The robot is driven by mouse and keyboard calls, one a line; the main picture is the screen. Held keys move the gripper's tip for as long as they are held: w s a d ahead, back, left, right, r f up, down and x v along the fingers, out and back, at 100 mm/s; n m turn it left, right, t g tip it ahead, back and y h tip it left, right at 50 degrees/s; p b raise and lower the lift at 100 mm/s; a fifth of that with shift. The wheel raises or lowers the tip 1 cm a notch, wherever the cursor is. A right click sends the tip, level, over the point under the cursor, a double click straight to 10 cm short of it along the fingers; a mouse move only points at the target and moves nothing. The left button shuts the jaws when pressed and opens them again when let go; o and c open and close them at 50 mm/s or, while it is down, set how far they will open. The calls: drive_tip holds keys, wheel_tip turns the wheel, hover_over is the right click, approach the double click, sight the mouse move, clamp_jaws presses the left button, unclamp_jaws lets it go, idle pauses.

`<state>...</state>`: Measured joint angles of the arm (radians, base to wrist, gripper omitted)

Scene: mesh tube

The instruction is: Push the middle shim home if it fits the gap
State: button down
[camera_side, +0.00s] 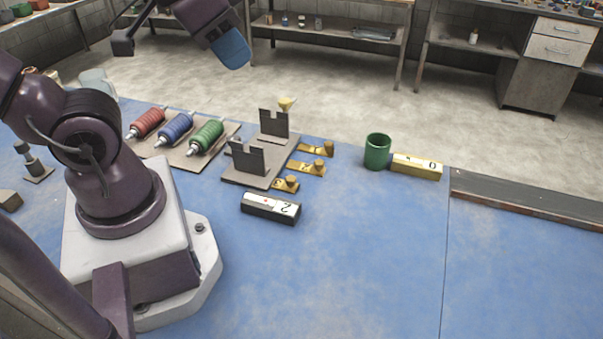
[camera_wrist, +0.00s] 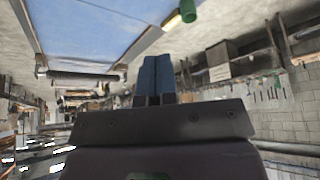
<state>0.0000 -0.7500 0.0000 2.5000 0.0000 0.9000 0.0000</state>
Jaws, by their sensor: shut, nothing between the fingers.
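Three brass shims with round knobs lie in a row beside a grey fixture (camera_side: 262,177) with two upright notched plates, in the side view. The middle shim (camera_side: 307,168) lies between the far shim (camera_side: 316,149) and the near shim (camera_side: 287,184). Whether its left end sits in a gap of the fixture is too small to tell. My gripper (camera_side: 232,50) is high at the top of the side view, well apart from the shims. In the wrist view, its blue fingers (camera_wrist: 154,80) are shut together and empty. No shim is clear in the wrist view.
A green cup (camera_side: 377,152) and a yellow block marked 0 (camera_side: 417,166) stand right of the shims. A black-and-white block marked 2 (camera_side: 270,208) lies in front. The front blue tabletop (camera_side: 350,260) is clear.

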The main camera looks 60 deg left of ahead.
idle(0.6)
drive_tip(key=g, duration=1)
hover_over(319, 166)
drive_tip(key=w, duration=0.6)
wheel_tip(319, 166, down, 25)
drive_tip(key=shift+w, duration=0.65)
drive_tip(key=x, duration=0.5)
drive_tip(key=a+x, duration=0.1)
drive_tip(key=x, duration=0.2)
drive_tip(key=shift+s+f, duration=0.1)
drive_tip(key=shift+s, duration=0.1)
